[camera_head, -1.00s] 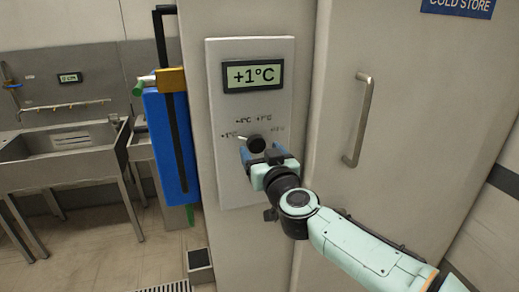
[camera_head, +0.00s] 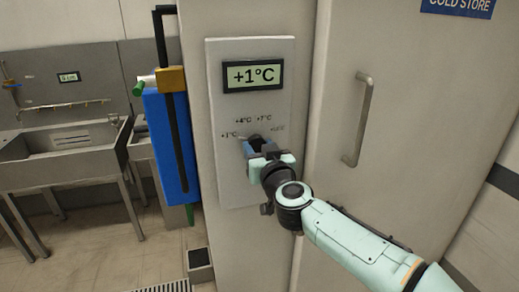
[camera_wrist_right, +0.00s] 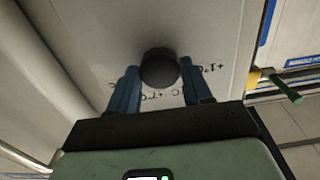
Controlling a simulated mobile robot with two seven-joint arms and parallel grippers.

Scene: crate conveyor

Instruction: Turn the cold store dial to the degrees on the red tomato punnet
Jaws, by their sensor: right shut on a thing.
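The dark round dial knob (camera_head: 256,140) sits on a pale panel (camera_head: 229,178) on the wall. Its scale marks read +1°C, +4°C and +7°C, with a last mark at the right too blurred to read surely. The display (camera_head: 253,76) above reads +1°C. My right gripper (camera_head: 257,148) is at the knob, shut on it. In the right wrist view the knob (camera_wrist_right: 160,67) shows between the blue fingers of the gripper (camera_wrist_right: 160,88). The fingers partly hide the scale. The red tomato punnet and my left gripper are not in view.
The cold store door with its upright handle (camera_head: 359,120) is right of the panel. A blue board (camera_head: 168,145) hangs to the left. A steel sink (camera_head: 60,143) stands further left.

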